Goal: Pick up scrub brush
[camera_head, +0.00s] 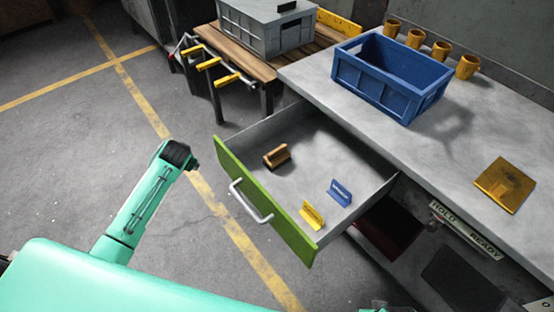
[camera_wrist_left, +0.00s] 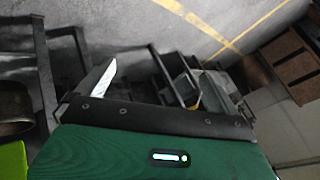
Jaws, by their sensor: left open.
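A brown wooden block-like object with a raised grip, which looks like the scrub brush (camera_head: 277,155), lies in the open drawer (camera_head: 290,205) near its left end in the head view. My left arm comes in from the left in the head view and ends in a dark part outside the drawer, apart from the brush. My left gripper (camera_wrist_left: 165,88) shows in the left wrist view, open, with a pale finger at left; nothing is seen between the fingers. I cannot make out the brush there. My right gripper is not seen.
The drawer has a green front with a grey handle and holds a yellow label stand (camera_head: 311,215) and a blue one (camera_head: 340,192). Above are a grey worktop (camera_head: 440,150), a blue crate (camera_head: 375,85), several orange cups and a brass plate (camera_head: 504,185). A grey crate (camera_head: 262,30) stands behind.

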